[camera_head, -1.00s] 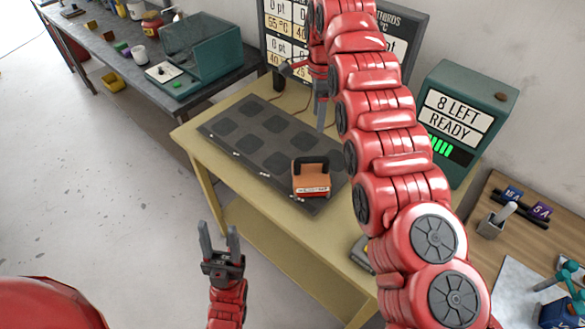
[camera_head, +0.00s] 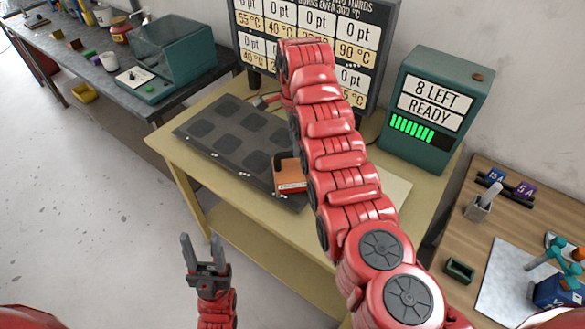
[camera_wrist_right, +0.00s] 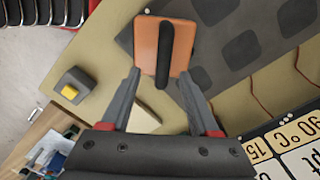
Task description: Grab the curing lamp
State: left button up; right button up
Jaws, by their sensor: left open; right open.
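The curing lamp looks to be the orange block with a black handle (camera_head: 290,176), standing on the front right part of the dark mat; my right arm partly covers it. In the right wrist view the lamp (camera_wrist_right: 149,48) lies just ahead of my right gripper (camera_wrist_right: 163,85). Its fingers are open, one to each side of the black handle, and the handle's near end reaches toward the space between them. In the head view my right gripper is mostly hidden behind its own arm. My left gripper (camera_head: 203,250) is open and empty, over the floor in front of the table.
The dark mat (camera_head: 190,130) with square pads lies on the yellow table (camera_head: 250,228). A sign board stands behind, and a green box (camera_head: 436,105) reading "8 LEFT READY" at the right. A yellow-button box (camera_wrist_right: 73,86) sits near the lamp in the wrist view.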

aim_at(292, 152)
jog(key=f+p, duration=0.2)
jog(key=f, duration=0.1)
jog(key=f+p, duration=0.1)
jog(key=f, duration=0.1)
jog(key=shift+w+a, duration=0.15)
jog(key=shift+a, duration=0.2)
jog(key=shift+f, duration=0.3)
jog(key=shift+c, duration=0.4)
grip_shut()
dwell(0.5)
